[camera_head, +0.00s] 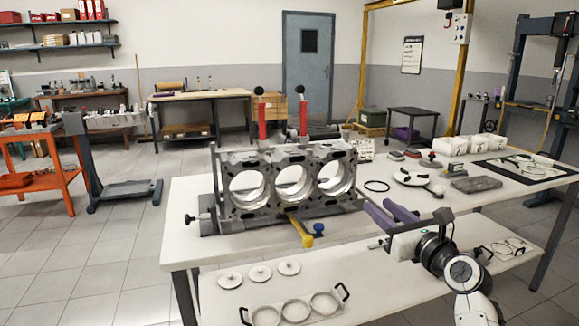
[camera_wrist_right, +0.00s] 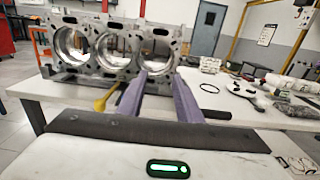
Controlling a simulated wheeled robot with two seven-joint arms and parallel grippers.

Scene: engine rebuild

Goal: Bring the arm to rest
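My right gripper (camera_head: 377,204) is at the front edge of the white table, to the right of the engine block (camera_head: 291,215). Its two purple fingers point toward the table and the block. In the right wrist view the fingers (camera_wrist_right: 159,78) stand apart with nothing between them, so it is open and empty. The engine block, a grey metal casting with three large bores, also shows in the wrist view (camera_wrist_right: 95,72). My left gripper is not in either view.
A yellow-handled tool (camera_head: 301,231) sits before the block. A black ring (camera_head: 377,186), white boxes (camera_head: 450,146) and a dark mat (camera_head: 540,165) are on the table's right. The lower shelf holds white discs (camera_head: 260,273) and a tray of rings (camera_head: 296,311).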

